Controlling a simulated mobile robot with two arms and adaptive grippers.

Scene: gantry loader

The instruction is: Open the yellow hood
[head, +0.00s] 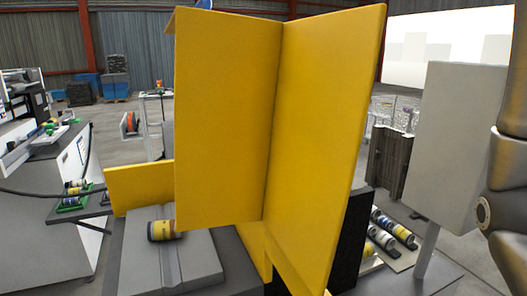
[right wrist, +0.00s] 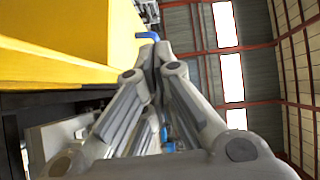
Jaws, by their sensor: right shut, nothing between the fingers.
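The yellow hood (head: 325,130) stands raised in the middle of the head view, its large panels tilted up near vertical. Below it, the grey bed (head: 140,258) with a yellow and black can (head: 165,230) on it lies uncovered. A small blue piece, likely the hood's handle (head: 203,4), shows at the hood's top edge. In the right wrist view, my right gripper (right wrist: 155,52) is shut and empty, its tips close to the blue handle (right wrist: 147,36) beside the hood (right wrist: 60,35); I cannot tell whether they touch. My left gripper is in neither view.
A grey panel (head: 455,145) on a post stands right of the hood, near my right arm (head: 508,190). Several cans lie in a rack (head: 400,235) below it. A workbench (head: 50,215) with cans stands at the left. Open floor lies behind.

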